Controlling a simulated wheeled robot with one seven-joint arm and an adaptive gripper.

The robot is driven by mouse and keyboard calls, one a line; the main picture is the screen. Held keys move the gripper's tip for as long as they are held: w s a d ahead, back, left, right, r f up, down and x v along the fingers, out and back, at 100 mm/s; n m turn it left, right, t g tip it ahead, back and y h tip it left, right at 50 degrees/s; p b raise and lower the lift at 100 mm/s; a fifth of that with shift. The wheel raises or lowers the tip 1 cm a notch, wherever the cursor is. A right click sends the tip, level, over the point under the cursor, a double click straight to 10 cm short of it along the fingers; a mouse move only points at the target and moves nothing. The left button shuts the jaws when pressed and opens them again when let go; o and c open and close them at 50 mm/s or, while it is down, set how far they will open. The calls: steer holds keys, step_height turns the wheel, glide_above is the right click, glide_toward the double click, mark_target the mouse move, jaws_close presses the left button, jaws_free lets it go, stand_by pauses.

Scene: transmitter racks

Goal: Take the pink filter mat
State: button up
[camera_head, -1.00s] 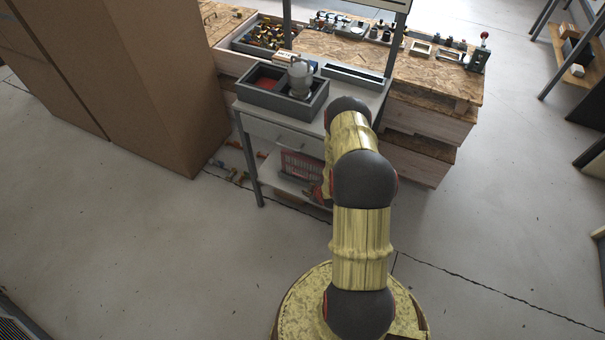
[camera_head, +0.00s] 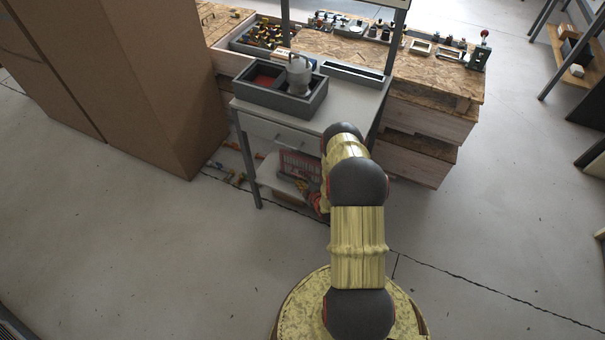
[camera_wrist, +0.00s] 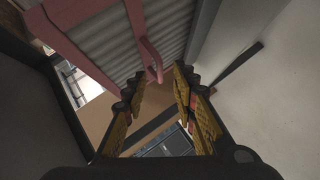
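The pink filter mat shows in the wrist view as a pink frame (camera_wrist: 82,49) around grey pleated material, at the upper left, with a pink handle (camera_wrist: 150,60) sticking out. In the head view the mat (camera_head: 298,163) stands on the lower shelf of the grey bench, partly hidden by my arm. My gripper (camera_wrist: 160,92) is open in the wrist view. The handle lies just beyond the fingertips, closer to the left finger. I see nothing held, and cannot tell whether a finger touches the handle. In the head view my gripper is at the shelf's front, largely hidden.
The bench's lower shelf (camera_head: 268,180) has a drawer (camera_head: 280,134) above it and a leg (camera_head: 246,160) at its left. A grey divided tray (camera_head: 262,98) holding a pale container (camera_head: 299,76) stands on top. Large brown boxes (camera_head: 150,80) stand left. The front floor is clear.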

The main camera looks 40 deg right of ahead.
steer(key=x, duration=0.2)
steer(key=shift+w+d+f+b, duration=0.1)
steer(key=shift+w+b, duration=0.1)
steer(key=shift+b, duration=0.1)
jaws_close()
stand_by(0.8)
